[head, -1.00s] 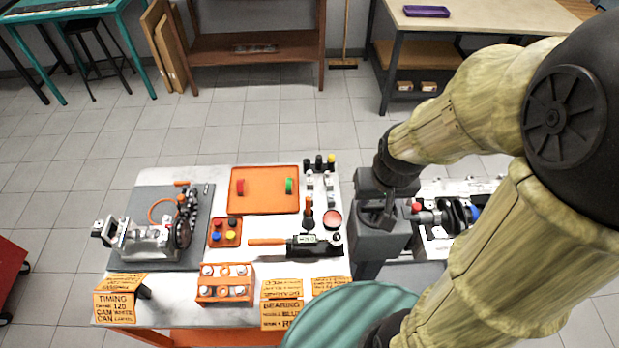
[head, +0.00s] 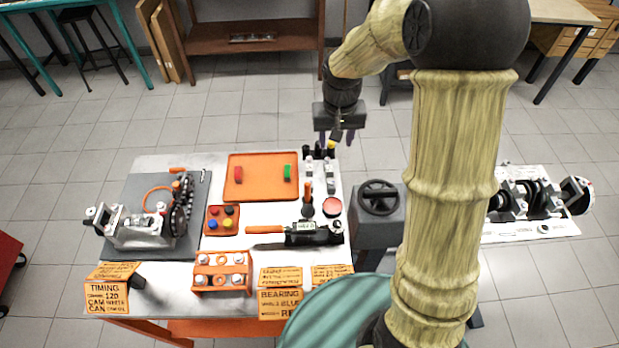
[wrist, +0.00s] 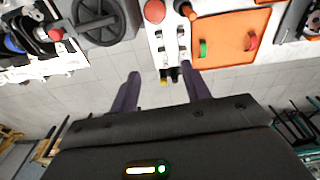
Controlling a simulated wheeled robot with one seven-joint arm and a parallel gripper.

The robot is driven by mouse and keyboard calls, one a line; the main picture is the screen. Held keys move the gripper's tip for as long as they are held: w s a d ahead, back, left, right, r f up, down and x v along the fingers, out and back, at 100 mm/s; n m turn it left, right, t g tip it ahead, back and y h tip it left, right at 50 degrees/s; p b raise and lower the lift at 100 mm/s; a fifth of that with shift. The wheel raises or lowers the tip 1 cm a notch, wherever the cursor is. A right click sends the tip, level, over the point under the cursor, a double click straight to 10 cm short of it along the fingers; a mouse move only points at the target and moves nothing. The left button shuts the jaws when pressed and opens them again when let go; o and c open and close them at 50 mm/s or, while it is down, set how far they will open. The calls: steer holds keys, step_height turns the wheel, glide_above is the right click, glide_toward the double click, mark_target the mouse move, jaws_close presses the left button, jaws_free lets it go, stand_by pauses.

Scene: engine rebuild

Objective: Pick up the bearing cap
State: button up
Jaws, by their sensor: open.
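My gripper (head: 336,136) is open and empty, its two purple fingers apart, above the back right corner of the workbench. The wrist view also shows the open gripper (wrist: 161,75), with small silver parts (wrist: 181,45) beyond its fingertips. These silver parts (head: 329,175) stand in two short columns on the bench's right side; they look like bearing caps, but I cannot tell surely. Small black and yellow-topped pieces (wrist: 169,76) lie between the fingertips in the picture, apart from them. In the head view one finger partly overlaps these pieces.
An orange tray (head: 261,197) holds a red and a green block. A red round dish (head: 332,207), a torque tool (head: 314,233) and an orange rack (head: 222,289) are nearby. An engine part (head: 155,226) sits left.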

steer(key=m+g+b, duration=0.1)
steer(key=b, duration=0.2)
glide_above(309, 167)
step_height(309, 167, down, 8)
steer(key=shift+w+a+r, duration=0.25)
steer(key=shift+a, duration=0.05)
step_height(309, 167, down, 12)
steer(key=p, duration=0.3)
steer(key=shift+p, duration=0.3)
steer(key=shift+f, duration=0.1)
steer(key=shift+s+d+f+p, duration=0.2)
steer(key=shift+f+p, duration=0.3)
steer(key=shift+f, duration=0.05)
step_height(309, 167, down, 3)
steer(key=shift+s+d+f+p, duration=0.15)
steer(key=shift+p, duration=0.6)
steer(key=shift+f, duration=0.4)
